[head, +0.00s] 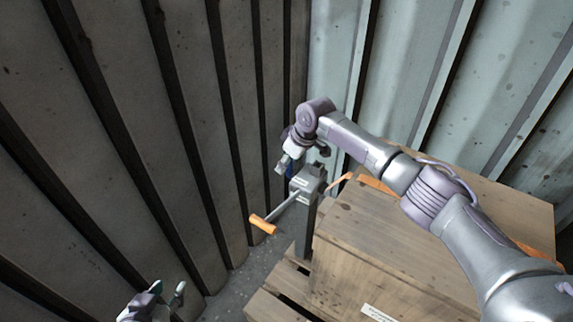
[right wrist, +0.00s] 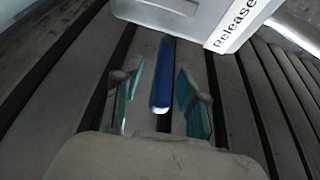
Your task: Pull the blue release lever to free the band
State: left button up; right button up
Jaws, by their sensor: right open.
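The blue release lever (right wrist: 162,78) hangs between the two fingers of my open right gripper (right wrist: 164,105) in the right wrist view, with a gap on each side. In the head view only a small bit of the blue lever (head: 289,169) shows below my right gripper (head: 302,158), beside the grey post head (head: 307,180). The orange band (head: 376,185) runs across the top of the wooden crate (head: 375,240) and is partly hidden by my right arm. My left gripper (head: 166,295) is at the bottom left edge, empty, with its fingers apart.
A crank with an orange grip (head: 263,224) sticks out from the post to the lower left. A plate with a "Release" label (right wrist: 237,27) is close above the lever. Corrugated metal walls (head: 190,120) close in behind and to the left. A pallet (head: 275,305) lies under the crate.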

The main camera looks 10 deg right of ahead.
jog(key=shift+f, duration=0.15)
grip_shut()
dwell(0.4)
